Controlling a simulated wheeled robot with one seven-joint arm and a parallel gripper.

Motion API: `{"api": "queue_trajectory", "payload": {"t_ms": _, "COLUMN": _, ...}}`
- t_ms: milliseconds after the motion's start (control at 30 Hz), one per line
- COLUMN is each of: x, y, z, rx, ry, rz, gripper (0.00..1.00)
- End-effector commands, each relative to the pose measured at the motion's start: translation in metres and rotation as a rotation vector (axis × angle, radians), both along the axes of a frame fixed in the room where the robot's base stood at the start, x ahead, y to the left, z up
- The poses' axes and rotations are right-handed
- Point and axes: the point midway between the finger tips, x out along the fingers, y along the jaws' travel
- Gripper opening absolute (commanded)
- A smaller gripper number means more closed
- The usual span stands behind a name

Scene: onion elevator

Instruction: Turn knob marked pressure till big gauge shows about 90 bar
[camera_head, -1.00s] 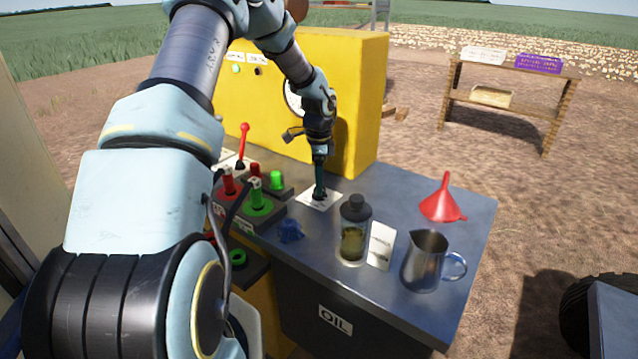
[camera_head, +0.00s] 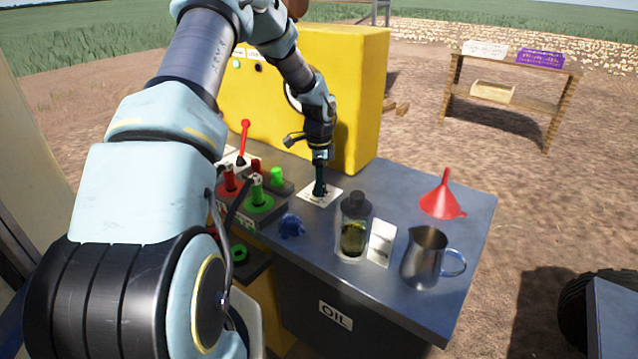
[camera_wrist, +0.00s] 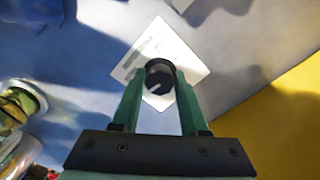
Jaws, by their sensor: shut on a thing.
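The black knob (camera_wrist: 160,82) with a white pointer line stands on a white label plate (camera_wrist: 185,60) on the grey bench top. My gripper (camera_wrist: 160,95) comes down from above, with its two green fingers shut on the knob's sides. In the head view my gripper (camera_head: 320,182) stands over the label plate (camera_head: 332,191), and the knob is mostly hidden by the fingers. The plate's writing is not readable. The big gauge (camera_head: 292,90) on the yellow housing is almost wholly covered by my arm, so its needle cannot be read.
The yellow housing (camera_head: 360,95) rises close behind my gripper. Red and green levers (camera_head: 258,195) and a blue wing-shaped part (camera_head: 292,226) lie to the left and front. A glass jar (camera_head: 354,228), metal jug (camera_head: 425,257) and red funnel (camera_head: 442,198) stand to the right.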

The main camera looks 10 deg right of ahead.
Motion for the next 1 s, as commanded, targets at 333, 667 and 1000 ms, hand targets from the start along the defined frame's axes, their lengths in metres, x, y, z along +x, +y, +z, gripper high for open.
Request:
{"api": "queue_trajectory", "payload": {"t_ms": 333, "x": 0.0006, "y": -0.0001, "z": 0.0004, "rx": 0.000, "ry": -0.002, "rz": 0.001, "gripper": 0.00}}
{"api": "queue_trajectory", "payload": {"t_ms": 667, "x": 0.0004, "y": -0.0006, "z": -0.0007, "rx": 0.000, "ry": -0.002, "rz": 0.068, "gripper": 0.00}}
{"api": "queue_trajectory", "payload": {"t_ms": 1000, "x": -0.0004, "y": -0.0008, "z": -0.0021, "rx": -0.001, "ry": -0.002, "rz": 0.326, "gripper": 0.00}}
